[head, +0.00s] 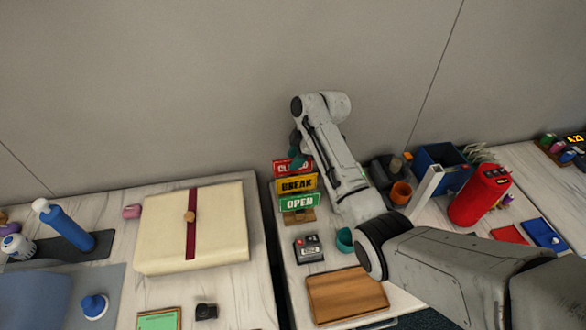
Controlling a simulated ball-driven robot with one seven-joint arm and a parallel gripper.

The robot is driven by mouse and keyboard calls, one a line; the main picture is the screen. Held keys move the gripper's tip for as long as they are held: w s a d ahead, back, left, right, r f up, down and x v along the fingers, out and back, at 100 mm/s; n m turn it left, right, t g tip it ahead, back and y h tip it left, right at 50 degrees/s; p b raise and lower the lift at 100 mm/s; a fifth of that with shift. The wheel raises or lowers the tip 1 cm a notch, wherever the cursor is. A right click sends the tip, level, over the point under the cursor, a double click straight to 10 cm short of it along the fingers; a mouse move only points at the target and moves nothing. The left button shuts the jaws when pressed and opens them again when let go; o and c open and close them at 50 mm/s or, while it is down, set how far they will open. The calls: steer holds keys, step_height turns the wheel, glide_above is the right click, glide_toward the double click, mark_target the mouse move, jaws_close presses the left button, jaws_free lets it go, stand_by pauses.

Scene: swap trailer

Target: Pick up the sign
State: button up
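The sign (297,186) stands upright on the table in the middle of the head view. It has a red "CLOSED" panel at the top, a yellow "BREAK" panel (296,184) in the middle and a green "OPEN" panel (300,203) below, over a small wooden base. My gripper (296,158) points down at the sign's top edge, by the red panel, and covers part of it. Its fingers are small and mostly hidden by my wrist, so I cannot tell whether they are open or touching the sign.
A cream box with a dark red strap (220,228) lies to the left. A small dark device (308,248), a teal cup (344,240) and a wooden board (346,295) are in front. A red cylinder (480,196) and blue bin (443,166) stand right. A wall rises behind.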

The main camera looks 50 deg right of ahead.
steer(key=shift+f, duration=0.1)
jaws_close()
stand_by(0.4)
